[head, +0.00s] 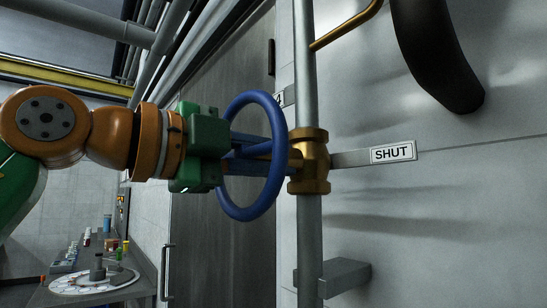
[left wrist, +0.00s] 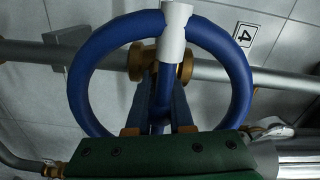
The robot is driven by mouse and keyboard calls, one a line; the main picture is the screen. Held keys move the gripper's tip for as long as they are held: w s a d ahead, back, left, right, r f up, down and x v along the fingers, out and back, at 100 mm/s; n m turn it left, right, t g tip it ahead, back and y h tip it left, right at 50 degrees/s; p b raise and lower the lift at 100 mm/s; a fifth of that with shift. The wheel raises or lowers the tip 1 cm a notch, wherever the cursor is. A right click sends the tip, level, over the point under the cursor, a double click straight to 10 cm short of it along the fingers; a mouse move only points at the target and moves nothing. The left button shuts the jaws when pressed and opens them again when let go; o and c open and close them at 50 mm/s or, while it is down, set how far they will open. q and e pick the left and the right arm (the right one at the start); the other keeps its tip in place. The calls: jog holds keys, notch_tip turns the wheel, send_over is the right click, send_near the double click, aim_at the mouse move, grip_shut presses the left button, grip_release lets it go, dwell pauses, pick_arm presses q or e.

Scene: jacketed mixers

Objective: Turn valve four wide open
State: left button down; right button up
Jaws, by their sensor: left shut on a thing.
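Valve four's blue handwheel (head: 226,190) stands edge-on in the middle of the head view, on a brass valve body (head: 317,160) set in a vertical grey pipe. In the left wrist view the wheel (left wrist: 84,60) faces me, with a white band (left wrist: 175,22) at the top of its rim. A "4" plate (left wrist: 244,36) is beside it. A "SHUT" plate (head: 393,151) sits right of the valve. My left gripper (head: 272,150) reaches into the wheel, its fingers shut on what looks like a spoke near the hub (left wrist: 160,80). The exact contact is partly hidden. My right gripper is out of view.
A pale wall or vessel face stands close behind the valve. A thin brass pipe (head: 345,28) and a dark curved shape (head: 440,50) are at upper right. A bench (head: 140,288) with a round tray (head: 65,287) and several small vessels is at lower left.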

aim_at(238, 155)
pick_arm(q)
jog(key=c, duration=0.8)
grip_release()
jog(key=shift+c, duration=0.2)
jog(key=b+v, duration=0.2)
jog(key=v, duration=0.5)
jog(key=shift+s+a, duration=0.1)
jog(key=shift+a, duration=0.05)
